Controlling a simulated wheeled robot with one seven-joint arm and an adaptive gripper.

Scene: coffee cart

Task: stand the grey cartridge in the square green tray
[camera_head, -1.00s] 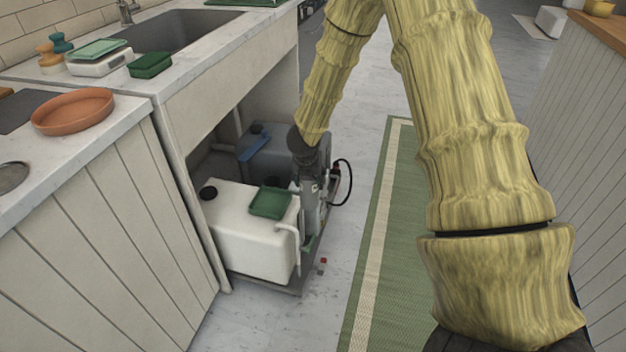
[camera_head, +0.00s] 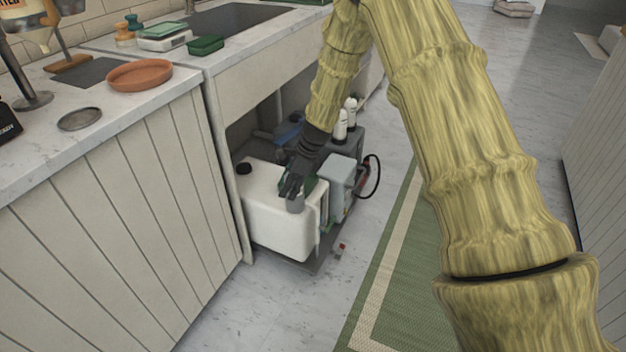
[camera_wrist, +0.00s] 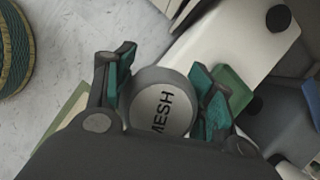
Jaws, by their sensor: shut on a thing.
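My gripper (camera_head: 291,187) is shut on the grey cartridge (camera_head: 295,205), a short cylinder, over the front right part of the white tank. A green tray (camera_head: 312,184) lies on top of the white tank, mostly hidden behind my gripper. Part of this tray (camera_wrist: 234,88) shows beside the right finger in the wrist view. I cannot tell how high the cartridge is above the tank.
The white tank (camera_head: 265,212) with a black cap stands on a low grey platform under the sink counter. A light grey box (camera_head: 341,175) with a black cable stands to its right, two white bottles (camera_head: 341,125) behind. A small green box (camera_head: 206,45) is on the counter.

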